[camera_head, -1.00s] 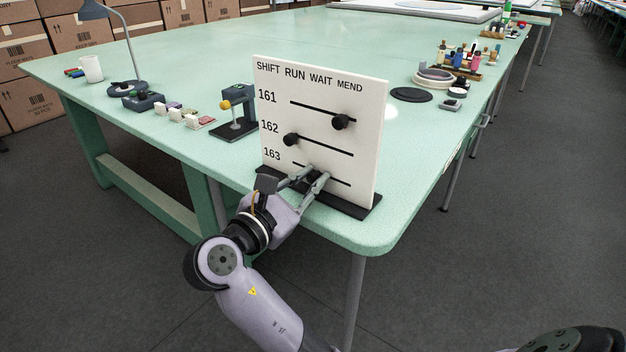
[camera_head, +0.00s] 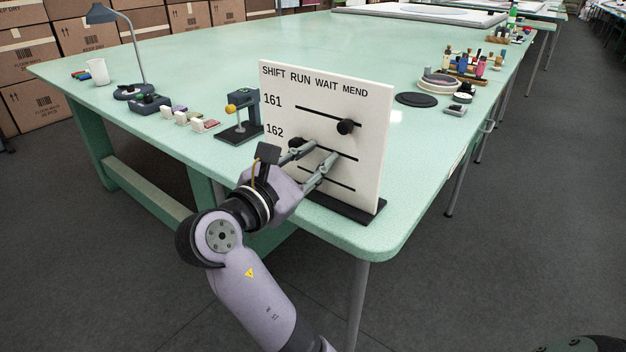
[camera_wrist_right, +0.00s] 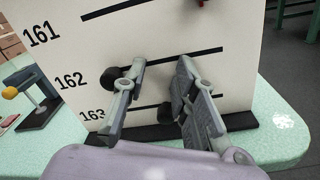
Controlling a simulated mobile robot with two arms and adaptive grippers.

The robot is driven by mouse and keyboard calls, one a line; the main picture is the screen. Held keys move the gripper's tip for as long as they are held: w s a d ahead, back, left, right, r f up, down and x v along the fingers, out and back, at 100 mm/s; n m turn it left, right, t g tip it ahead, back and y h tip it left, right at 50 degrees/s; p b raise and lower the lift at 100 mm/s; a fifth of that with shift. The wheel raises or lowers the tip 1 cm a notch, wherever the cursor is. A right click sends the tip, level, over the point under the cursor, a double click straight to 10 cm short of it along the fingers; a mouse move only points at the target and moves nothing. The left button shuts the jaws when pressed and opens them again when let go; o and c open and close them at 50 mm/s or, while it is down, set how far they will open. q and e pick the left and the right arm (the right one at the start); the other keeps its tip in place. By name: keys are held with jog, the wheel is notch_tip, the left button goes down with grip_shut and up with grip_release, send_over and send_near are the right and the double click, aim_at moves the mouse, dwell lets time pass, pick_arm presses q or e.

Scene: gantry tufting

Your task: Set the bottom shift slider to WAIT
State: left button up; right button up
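A white upright board (camera_head: 368,150) has columns SHIFT, RUN, WAIT, MEND and rows 161, 162, 163, each with a black slot. The 161 knob (camera_head: 345,127) sits right of centre. The 162 knob (camera_head: 296,143) is near its slot's left end; it also shows in the wrist view (camera_wrist_right: 112,78). The bottom knob (camera_wrist_right: 165,112) shows between my right fingers in the wrist view, and is hidden in the head view. My right gripper (camera_head: 325,152) is open in front of the board, fingertips around the 162 slot's height. Contact with any knob cannot be told. My left gripper is out of view.
The board's dark base (camera_head: 345,208) stands near the front corner of the green table (camera_head: 210,70). A black stand with a yellow knob (camera_head: 231,108) is left of the board. A lamp (camera_head: 135,50), a mug (camera_head: 97,71) and small blocks lie further left; spools are at right.

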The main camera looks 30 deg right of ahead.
aim_at(325, 129)
jog(key=shift+r, duration=2.3)
jog(key=shift+f, duration=0.1)
